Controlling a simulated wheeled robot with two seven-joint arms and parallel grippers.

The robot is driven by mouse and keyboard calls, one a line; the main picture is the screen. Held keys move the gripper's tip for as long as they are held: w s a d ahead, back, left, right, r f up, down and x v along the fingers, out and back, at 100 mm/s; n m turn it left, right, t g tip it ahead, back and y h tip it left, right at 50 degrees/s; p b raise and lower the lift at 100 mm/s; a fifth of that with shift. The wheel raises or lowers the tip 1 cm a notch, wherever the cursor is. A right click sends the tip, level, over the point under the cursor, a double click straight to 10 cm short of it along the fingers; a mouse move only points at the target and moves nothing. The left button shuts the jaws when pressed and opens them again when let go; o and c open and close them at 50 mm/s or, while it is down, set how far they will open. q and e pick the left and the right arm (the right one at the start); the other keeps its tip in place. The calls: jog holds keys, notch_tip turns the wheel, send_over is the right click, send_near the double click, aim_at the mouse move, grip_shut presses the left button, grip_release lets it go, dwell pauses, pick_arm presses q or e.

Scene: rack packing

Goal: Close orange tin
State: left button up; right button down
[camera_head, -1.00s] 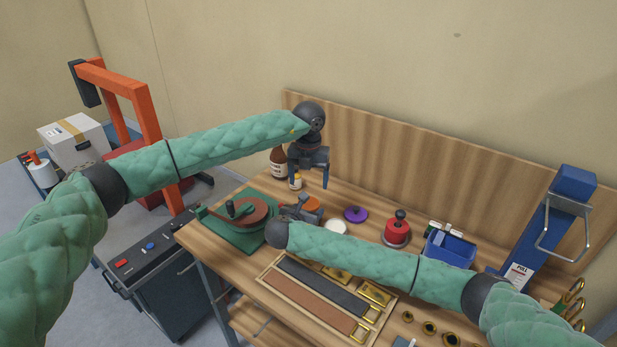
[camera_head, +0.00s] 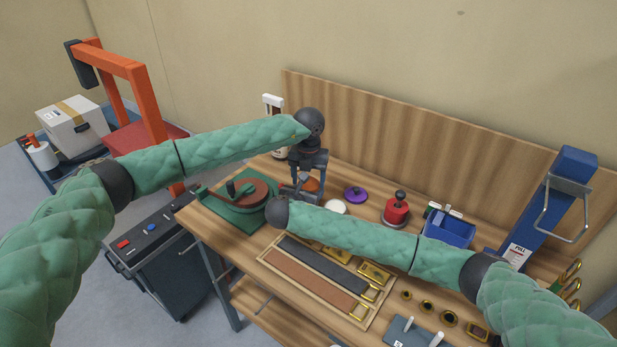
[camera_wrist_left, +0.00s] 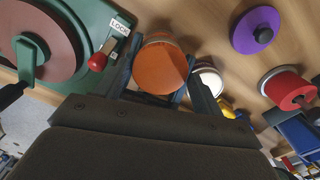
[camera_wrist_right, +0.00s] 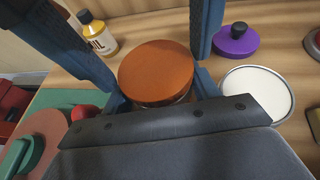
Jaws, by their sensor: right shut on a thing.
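The orange tin's round orange lid (camera_head: 312,185) shows in the head view on the bench, partly hidden by my grippers. In the right wrist view the lid (camera_wrist_right: 157,70) lies flat on top, with a thin metallic band of the tin under it. My right gripper (camera_wrist_right: 162,92) is shut on the tin from the side, low under the lid. My left gripper (camera_head: 308,172) is above the tin, pointing down. Its fingers stand apart on both sides of the lid (camera_wrist_left: 160,68) in the left wrist view. Whether they touch it is hard to tell.
A green reel fixture (camera_head: 243,222) stands left of the tin. A white disc (camera_head: 336,207), a purple lid (camera_head: 355,194) and a red-knobbed piece (camera_head: 396,210) lie to the right. A yellow-labelled bottle (camera_wrist_right: 98,36) stands close behind. A blue bin (camera_head: 448,231) is farther right.

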pick_arm(q)
jog(key=c, duration=0.6)
jog(key=shift+m, duration=1.7)
jog(key=shift+c, duration=0.3)
jog(key=o, duration=1.1)
jog(key=shift+r, duration=0.1)
jog(key=shift+r, duration=2.2)
jog(key=shift+c, duration=0.4)
